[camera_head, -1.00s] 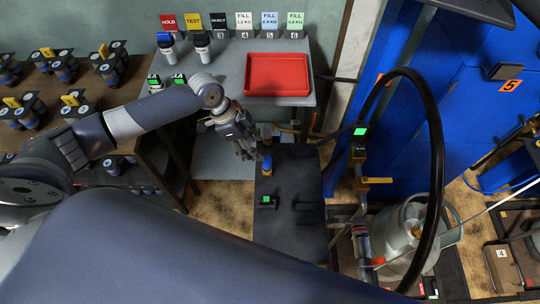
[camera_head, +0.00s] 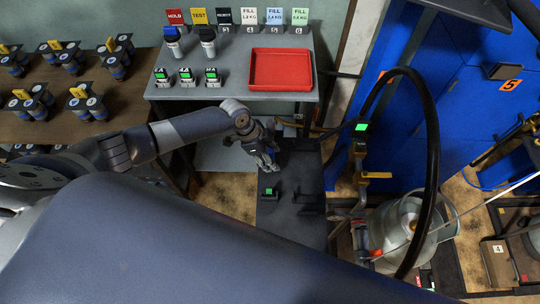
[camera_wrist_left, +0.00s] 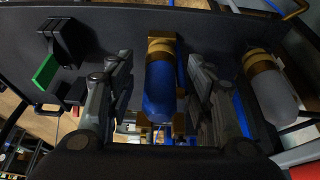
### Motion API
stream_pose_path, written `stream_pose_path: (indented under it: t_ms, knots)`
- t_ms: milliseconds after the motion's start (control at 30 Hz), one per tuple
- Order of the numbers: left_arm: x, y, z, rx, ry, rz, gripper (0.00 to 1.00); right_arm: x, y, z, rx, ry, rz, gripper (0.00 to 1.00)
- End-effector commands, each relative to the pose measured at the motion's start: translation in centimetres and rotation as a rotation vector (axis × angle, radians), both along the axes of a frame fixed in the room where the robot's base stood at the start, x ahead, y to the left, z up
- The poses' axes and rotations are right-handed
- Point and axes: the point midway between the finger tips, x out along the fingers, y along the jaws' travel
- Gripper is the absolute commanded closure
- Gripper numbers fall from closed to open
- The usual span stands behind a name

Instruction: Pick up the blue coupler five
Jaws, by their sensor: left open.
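The blue coupler (camera_wrist_left: 160,92), a rounded blue cylinder with a brass collar, shows in the left wrist view between my left fingers. My left gripper (camera_wrist_left: 158,64) is open, with one finger on each side of it. Visible gaps lie between the fingers and the blue body. In the head view, my left gripper (camera_head: 268,165) is over the back part of the dark bench (camera_head: 290,232) and hides the coupler. A grey coupler (camera_wrist_left: 270,85) with a brass collar is to the right of my fingers in the wrist view. My right gripper is not in view.
A small device with a green screen (camera_head: 269,191) sits on the bench in front of my gripper. Behind is a grey table with a red tray (camera_head: 281,69) and numbered signs. A black hose (camera_head: 432,150) and a gas cylinder (camera_head: 392,232) stand to the right.

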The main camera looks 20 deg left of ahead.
Motion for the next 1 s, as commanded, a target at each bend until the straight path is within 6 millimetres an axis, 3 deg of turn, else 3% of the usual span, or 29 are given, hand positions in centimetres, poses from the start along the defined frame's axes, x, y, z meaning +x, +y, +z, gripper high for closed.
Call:
stream_pose_path:
  t_ms: [100, 300, 667, 867, 1000]
  knots:
    - [0.0, 0.0, 0.0, 0.0, 0.0, 0.0, 0.54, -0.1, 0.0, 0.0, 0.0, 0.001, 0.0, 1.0]
    - [0.0, 0.0, 0.0, 0.0, 0.0, 0.0, 0.99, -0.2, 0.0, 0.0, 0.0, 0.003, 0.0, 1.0]
    - [0.1, 0.0, 0.3, -0.001, -0.001, 0.0, 1.0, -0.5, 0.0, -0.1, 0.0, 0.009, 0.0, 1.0]
    - [0.1, 0.0, 2.7, -0.001, -0.004, -0.002, 1.0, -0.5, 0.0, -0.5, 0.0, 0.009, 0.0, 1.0]
    - [0.1, 0.0, 5.6, 0.0, -0.006, -0.002, 1.0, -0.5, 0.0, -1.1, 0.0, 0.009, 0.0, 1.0]
